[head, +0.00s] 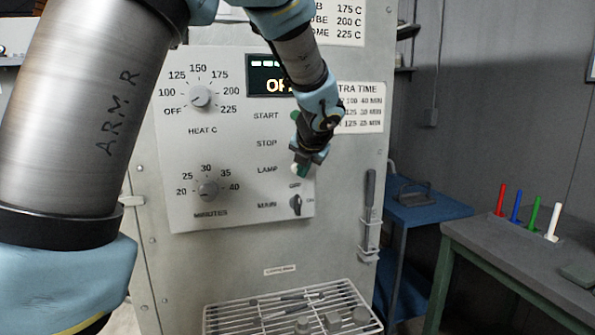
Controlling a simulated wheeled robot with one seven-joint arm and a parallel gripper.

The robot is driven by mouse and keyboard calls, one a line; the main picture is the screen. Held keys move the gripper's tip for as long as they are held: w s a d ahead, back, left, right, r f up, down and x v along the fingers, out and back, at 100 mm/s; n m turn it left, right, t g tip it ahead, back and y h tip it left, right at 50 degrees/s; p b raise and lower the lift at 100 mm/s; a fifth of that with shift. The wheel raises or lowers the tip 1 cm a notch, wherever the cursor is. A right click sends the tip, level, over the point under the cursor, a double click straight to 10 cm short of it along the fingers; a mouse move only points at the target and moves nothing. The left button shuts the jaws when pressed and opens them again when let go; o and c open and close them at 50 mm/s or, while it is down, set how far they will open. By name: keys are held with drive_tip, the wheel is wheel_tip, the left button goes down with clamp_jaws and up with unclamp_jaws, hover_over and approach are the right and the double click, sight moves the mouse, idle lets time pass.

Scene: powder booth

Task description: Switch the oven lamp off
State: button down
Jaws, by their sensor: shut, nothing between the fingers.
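The oven's control panel (235,140) faces me. The LAMP label (267,170) is at its right side, below START and STOP. A small pale button (295,168) shows at the end of the LAMP row, partly hidden by my gripper. My gripper (302,168) is shut and empty, its tip at or just in front of this button; I cannot tell if they touch. The STOP button is hidden behind my arm. I cannot tell whether the lamp is lit.
The HEAT dial (200,97) points near OFF, and the MINUTES dial (208,190) is below it. The MAIN switch (296,205) sits just below my gripper. A wire rack (290,310) with metal parts juts out below. A blue table (430,210) and a bench (510,250) with coloured sticks stand right.

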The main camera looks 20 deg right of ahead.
drive_tip(key=shift+w+r, duration=0.1)
drive_tip(key=shift+w, duration=0.05)
drive_tip(key=shift+w+p, duration=0.3)
drive_tip(key=shift+p, duration=0.3)
drive_tip(key=shift+w+d+p, duration=0.1)
drive_tip(key=shift+w+p, duration=0.4)
idle(0.6)
drive_tip(key=shift+s, duration=0.1)
drive_tip(key=shift+s+b, duration=0.35)
drive_tip(key=shift+s, duration=0.5)
drive_tip(key=s+b, duration=0.1)
drive_tip(key=s, duration=0.5)
drive_tip(key=shift+a+b, duration=0.4)
drive_tip(key=shift+a, duration=0.05)
